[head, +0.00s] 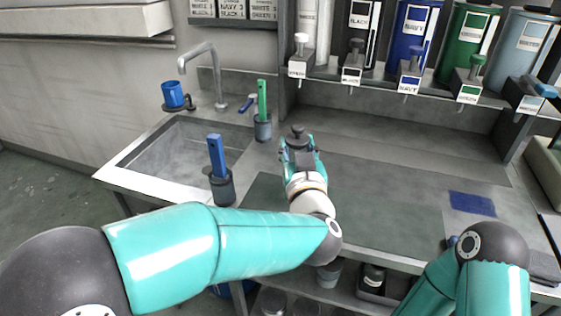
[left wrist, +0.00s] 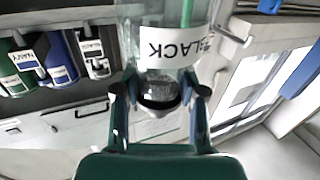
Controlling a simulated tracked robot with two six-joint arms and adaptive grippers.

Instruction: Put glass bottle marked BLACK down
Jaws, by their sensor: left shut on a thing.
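My left gripper (head: 298,145) is over the grey worktop, just right of the sink, and is shut. In the left wrist view the two fingers (left wrist: 160,98) close around the narrow dark-ringed end of a clear glass bottle (left wrist: 165,15). The bottle has a white label reading BLACK, which appears upside down there, and a green strip shows through or behind the glass. In the head view only a dark top shows at the gripper; the bottle's body is mostly hidden. I cannot tell whether its base touches the worktop. My right arm is at lower right; its gripper is out of view.
Several labelled dispensers, including a navy one (head: 411,35) and a green one (head: 464,40), stand along the back. A sink (head: 180,160) lies left. Cups with a blue-handled tool (head: 217,157) and a green-handled tool (head: 262,100) stand nearby. A blue cloth (head: 472,203) lies right.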

